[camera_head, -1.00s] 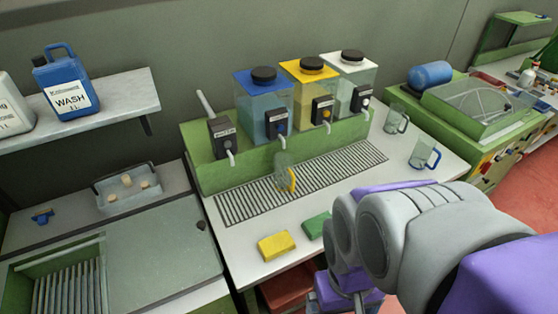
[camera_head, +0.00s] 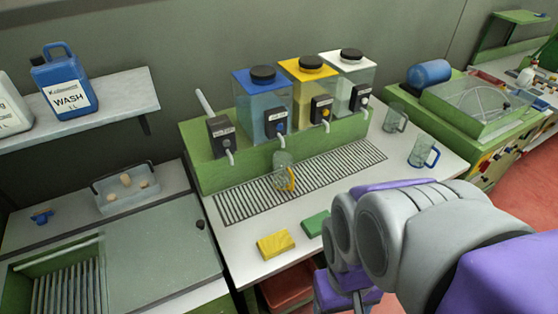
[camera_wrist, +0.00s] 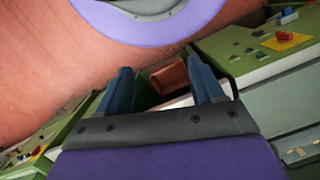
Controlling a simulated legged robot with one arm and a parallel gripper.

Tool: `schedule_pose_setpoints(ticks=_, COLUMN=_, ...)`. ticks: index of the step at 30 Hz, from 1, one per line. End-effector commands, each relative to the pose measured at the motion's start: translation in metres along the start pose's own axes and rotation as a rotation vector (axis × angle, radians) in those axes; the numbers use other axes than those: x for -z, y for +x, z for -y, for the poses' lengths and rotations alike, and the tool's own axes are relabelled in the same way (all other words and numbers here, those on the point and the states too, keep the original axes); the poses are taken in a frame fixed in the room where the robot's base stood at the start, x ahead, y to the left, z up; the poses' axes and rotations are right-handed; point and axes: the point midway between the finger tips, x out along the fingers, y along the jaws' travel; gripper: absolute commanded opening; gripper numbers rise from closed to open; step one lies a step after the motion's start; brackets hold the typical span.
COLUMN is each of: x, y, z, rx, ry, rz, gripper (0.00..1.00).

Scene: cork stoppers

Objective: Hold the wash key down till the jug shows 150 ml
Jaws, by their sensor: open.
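A clear jug with a yellow handle (camera_head: 284,172) stands on the drip grille, below the taps of the tanks. Its marks and any liquid level are too small to read. Three tanks stand behind it: blue-lidded (camera_head: 262,105), yellow-lidded (camera_head: 305,85) and white-lidded (camera_head: 358,75). Dark tap boxes with keys (camera_head: 276,122) are on their fronts. Another dark tap box (camera_head: 220,135) is at the left. Their labels are unreadable, so I cannot tell which is the wash key. My gripper (camera_wrist: 160,75) is open and empty in the wrist view, away from the taps.
Two more jugs (camera_head: 396,117) (camera_head: 424,152) stand on the right of the bench. Yellow (camera_head: 276,245) and green (camera_head: 315,223) sponges lie at its front. A blue WASH can (camera_head: 64,88) is on the shelf. A caddy with corks (camera_head: 127,192) is by the sink at left.

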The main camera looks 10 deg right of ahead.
Motion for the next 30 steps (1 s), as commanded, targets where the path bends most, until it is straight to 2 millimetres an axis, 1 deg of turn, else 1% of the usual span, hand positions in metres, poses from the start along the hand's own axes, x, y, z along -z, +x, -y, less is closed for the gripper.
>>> schedule_pose_setpoints(ticks=1, x=0.0000, y=0.0000, z=0.0000, rx=0.000, ry=0.000, rz=0.000, gripper=0.62)
schedule_pose_setpoints(ticks=2, x=0.0000, y=0.0000, z=0.0000, rx=0.000, ry=0.000, rz=0.000, gripper=0.59)
schedule_pose_setpoints(ticks=20, x=0.0000, y=0.0000, z=0.0000, rx=0.000, ry=0.000, rz=0.000, gripper=0.02)
schedule_pose_setpoints(ticks=21, x=0.0000, y=0.0000, z=0.0000, rx=0.000, ry=0.000, rz=0.000, gripper=0.00)
schedule_pose_setpoints(ticks=30, x=0.0000, y=0.0000, z=0.0000, rx=0.000, ry=0.000, rz=0.000, gripper=0.00)
